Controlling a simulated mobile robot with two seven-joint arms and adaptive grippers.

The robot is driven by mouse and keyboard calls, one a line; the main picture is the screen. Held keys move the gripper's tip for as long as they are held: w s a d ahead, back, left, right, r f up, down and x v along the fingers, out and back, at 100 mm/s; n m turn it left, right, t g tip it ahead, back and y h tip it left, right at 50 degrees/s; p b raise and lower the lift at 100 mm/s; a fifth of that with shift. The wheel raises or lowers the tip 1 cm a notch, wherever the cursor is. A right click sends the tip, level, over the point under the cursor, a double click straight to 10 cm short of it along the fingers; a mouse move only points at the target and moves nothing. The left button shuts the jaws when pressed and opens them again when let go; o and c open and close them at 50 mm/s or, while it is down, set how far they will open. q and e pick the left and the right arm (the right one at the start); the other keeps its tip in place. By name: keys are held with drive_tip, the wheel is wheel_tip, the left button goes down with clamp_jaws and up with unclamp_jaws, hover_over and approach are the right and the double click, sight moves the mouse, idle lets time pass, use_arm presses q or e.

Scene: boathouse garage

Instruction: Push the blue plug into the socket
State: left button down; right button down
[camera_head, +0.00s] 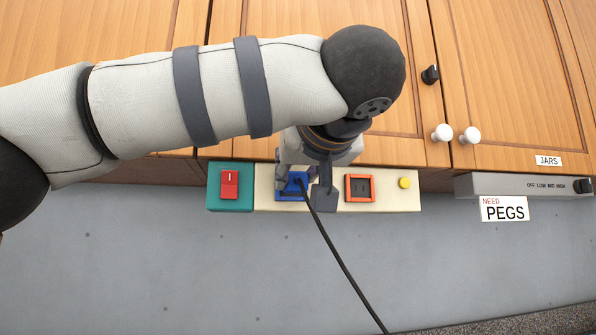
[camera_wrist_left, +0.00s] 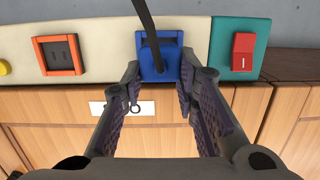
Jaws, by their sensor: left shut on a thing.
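The blue plug (camera_wrist_left: 158,62) is at a blue-framed socket (camera_wrist_left: 175,37) on a cream panel, with a black cable running from it. In the head view the plug (camera_head: 294,184) is partly covered by my left gripper (camera_head: 303,187). My left gripper is shut on the plug, with one finger on each side of it in the left wrist view (camera_wrist_left: 160,74). The plug overlaps the socket frame; I cannot tell how deep it sits. My right gripper is not in view.
The cream panel (camera_head: 408,200) also has an orange-framed socket (camera_head: 360,188) and a yellow button (camera_head: 404,183). A red switch (camera_head: 229,184) is on a teal box at the left. Wooden cabinet doors with knobs (camera_head: 442,132) lie behind. The grey surface in front is mostly clear.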

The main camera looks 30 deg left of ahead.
use_arm(q)
drive_tip(key=shift+x, duration=0.9)
idle(0.6)
drive_tip(key=c, duration=1.2)
unclamp_jaws()
drive_tip(key=shift+r, duration=0.15)
drive_tip(key=v, duration=0.7)
drive_tip(key=shift+s+d, duration=0.15)
drive_tip(key=shift+s, duration=0.05)
